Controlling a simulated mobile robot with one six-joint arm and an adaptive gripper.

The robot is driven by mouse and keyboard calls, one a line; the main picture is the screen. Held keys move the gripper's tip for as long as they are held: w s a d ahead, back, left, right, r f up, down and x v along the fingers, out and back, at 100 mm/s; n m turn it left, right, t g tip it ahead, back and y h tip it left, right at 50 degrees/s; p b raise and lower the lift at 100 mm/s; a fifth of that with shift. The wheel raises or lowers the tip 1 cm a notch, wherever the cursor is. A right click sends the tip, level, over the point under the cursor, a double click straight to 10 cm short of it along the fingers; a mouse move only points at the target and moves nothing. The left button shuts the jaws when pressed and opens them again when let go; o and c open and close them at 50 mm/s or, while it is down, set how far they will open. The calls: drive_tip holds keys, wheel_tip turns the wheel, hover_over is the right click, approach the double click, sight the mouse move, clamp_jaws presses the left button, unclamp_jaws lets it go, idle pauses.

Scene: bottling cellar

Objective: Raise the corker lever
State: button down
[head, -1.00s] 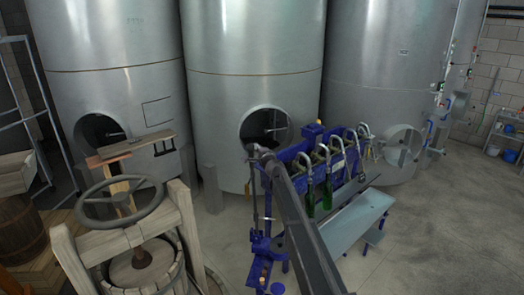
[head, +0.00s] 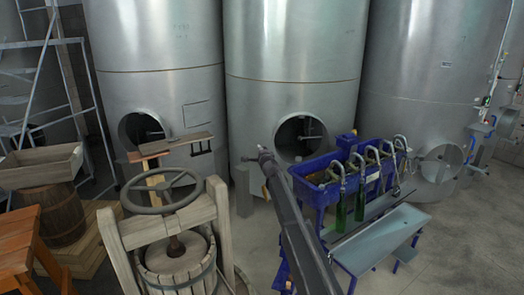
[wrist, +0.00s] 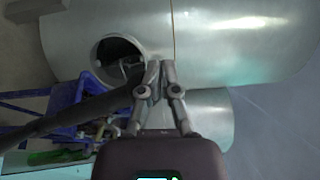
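My gripper (wrist: 161,72) has its two fingers drawn nearly together in the wrist view, with only a narrow gap at the tips. A dark bar (wrist: 75,115), seemingly the corker lever, slants up from the left edge to the left finger; I cannot tell whether it touches. Nothing is clearly held between the fingertips. In the head view my gripper (head: 262,155) is small, at the far end of my arm, in front of the middle tank. The blue corker (head: 283,272) is mostly hidden behind my arm, and its lever cannot be made out there.
A blue bottle filler (head: 318,190) with green bottles (head: 341,214) and a grey bench (head: 385,238) stand right of my arm. A wooden press (head: 128,232) stands left. Large steel tanks (head: 290,45) close off the back. Some bare floor (head: 450,265) shows at right.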

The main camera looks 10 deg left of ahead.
drive_tip(key=shift+w+d, duration=0.2)
drive_tip(key=shift+d, duration=0.3)
drive_tip(key=shift+w+d, duration=0.2)
drive_tip(key=shift+d, duration=0.3)
drive_tip(key=s+d+r+p, duration=0.5)
drive_tip(key=s+d, duration=0.1)
drive_tip(key=s, duration=0.4)
drive_tip(key=shift+s+d+r, duration=0.25)
drive_tip(key=shift+s+d, duration=0.1)
